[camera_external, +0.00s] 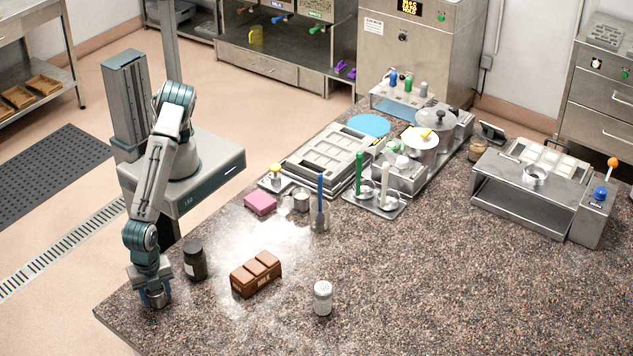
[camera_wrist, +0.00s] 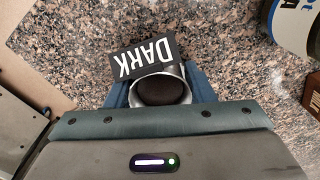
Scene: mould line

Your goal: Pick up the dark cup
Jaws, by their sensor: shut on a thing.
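The dark cup (camera_wrist: 158,91) is a small metal cup with dark brown contents and a black label reading "DARK" in white. In the wrist view it sits between the two blue fingers of my gripper (camera_wrist: 160,88), which is shut on it. In the external view my gripper (camera_external: 156,296) points down at the near left corner of the counter, and the cup is mostly hidden between the fingers. I cannot tell whether the cup touches the counter.
A dark jar (camera_external: 194,259) stands close right of my gripper on the speckled counter (camera_external: 420,290). Beyond it are a brown block marked MILK (camera_external: 256,273), a white-labelled shaker (camera_external: 322,298) and a pink block (camera_external: 260,203). The counter's left edge is close. The counter's front right is clear.

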